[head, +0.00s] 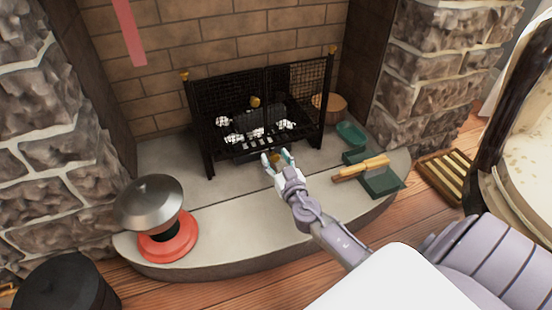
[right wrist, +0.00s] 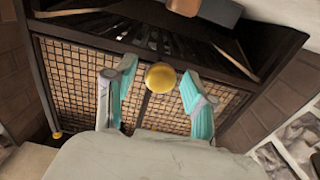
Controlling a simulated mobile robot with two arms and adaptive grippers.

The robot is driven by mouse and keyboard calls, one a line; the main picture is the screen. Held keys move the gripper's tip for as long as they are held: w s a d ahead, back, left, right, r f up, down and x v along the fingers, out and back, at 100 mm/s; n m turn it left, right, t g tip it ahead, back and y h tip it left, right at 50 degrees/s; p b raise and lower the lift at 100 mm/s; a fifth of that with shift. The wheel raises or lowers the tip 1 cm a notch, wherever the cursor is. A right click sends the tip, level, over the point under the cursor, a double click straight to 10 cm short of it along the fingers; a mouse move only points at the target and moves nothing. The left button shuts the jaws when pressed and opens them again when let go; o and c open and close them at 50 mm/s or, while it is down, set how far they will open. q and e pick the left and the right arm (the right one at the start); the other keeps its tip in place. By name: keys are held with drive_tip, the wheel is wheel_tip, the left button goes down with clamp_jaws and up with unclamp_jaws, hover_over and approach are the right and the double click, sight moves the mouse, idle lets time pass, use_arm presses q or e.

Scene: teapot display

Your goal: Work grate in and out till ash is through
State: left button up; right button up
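The black fireplace grate (head: 210,150) stands on the hearth, with mesh panels and white-grey lumps (head: 257,132) on its bars. A gold knob (head: 255,101) shows at its mesh. My right gripper (head: 277,158) is at the grate's lower front edge, with a small gold spot between its fingers. In the right wrist view, my right gripper (right wrist: 158,95) is open, with teal-padded fingers on either side of a gold knob (right wrist: 161,76). Gaps show between the knob and both fingers. Mesh and dark bars lie beyond. Any ash under the grate is hidden. My left gripper is out of view.
A brush (head: 362,168) lies over a green dustpan (head: 384,184) right of my arm, near a green scoop (head: 352,133) and a round wooden container (head: 329,104). A silver dome (head: 150,203) stands on a red base at left.

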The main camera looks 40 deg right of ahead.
drive_tip(key=v, duration=1.2)
drive_tip(key=shift+r, duration=0.1)
